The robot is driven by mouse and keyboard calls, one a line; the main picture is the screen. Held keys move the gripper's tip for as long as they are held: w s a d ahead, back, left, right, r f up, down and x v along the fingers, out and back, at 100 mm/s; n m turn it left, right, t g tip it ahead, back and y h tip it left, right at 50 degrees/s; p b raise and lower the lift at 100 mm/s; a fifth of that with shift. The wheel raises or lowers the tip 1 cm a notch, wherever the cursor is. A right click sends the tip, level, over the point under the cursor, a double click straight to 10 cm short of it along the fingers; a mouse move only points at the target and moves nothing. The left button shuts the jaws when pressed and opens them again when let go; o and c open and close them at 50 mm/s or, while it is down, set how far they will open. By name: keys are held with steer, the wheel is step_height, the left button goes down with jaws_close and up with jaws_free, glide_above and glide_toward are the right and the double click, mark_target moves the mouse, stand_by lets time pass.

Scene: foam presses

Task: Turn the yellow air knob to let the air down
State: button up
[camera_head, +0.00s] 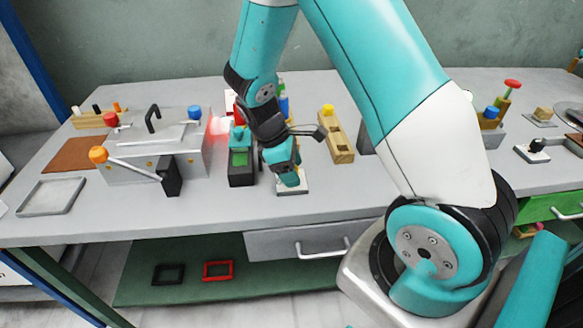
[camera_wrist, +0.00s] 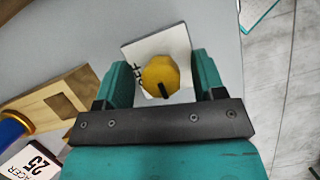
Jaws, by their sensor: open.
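The yellow air knob (camera_wrist: 160,76) shows in the wrist view, a faceted round knob with a dark pointer mark toward its lower edge. It sits on a white plate (camera_wrist: 136,50) with dark lettering, partly covered. My gripper (camera_wrist: 165,72) is open, with one teal finger on each side of the knob. I cannot tell whether either finger touches it. In the head view my gripper (camera_head: 290,182) points down over the white plate (camera_head: 293,188) near the table's front edge, and it hides the knob there.
A grey press (camera_head: 150,165) with an orange-tipped lever (camera_head: 98,154) stands at left. A wooden block with a yellow top (camera_head: 336,138) stands to the right.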

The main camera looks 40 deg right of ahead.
steer(key=shift+c, duration=0.4)
steer(key=c, duration=0.8)
steer(key=shift+c, duration=0.2)
steer(key=shift+m, duration=0.4)
steer(key=m+g+y+p, duration=0.1)
steer(key=m+p, duration=0.1)
steer(key=m, duration=0.1)
steer(key=shift+r+m, duration=0.1)
steer(key=shift+m, duration=0.2)
steer(key=m+y+p, duration=0.1)
steer(key=m+y, duration=0.1)
steer(key=m, duration=0.2)
steer(key=shift+m, duration=0.3)
steer(key=m+y+p, duration=0.1)
steer(key=m+y, duration=0.1)
steer(key=m, duration=0.2)
steer(key=shift+w+a+m+t+y+p, duration=0.1)
steer(key=shift+m+t+y+p, duration=0.25)
steer(key=shift+m, duration=0.9)
steer(key=shift+m+t+y+p, duration=0.15)
steer(key=shift+m+y+p, duration=0.25)
steer(key=shift+m, duration=0.85)
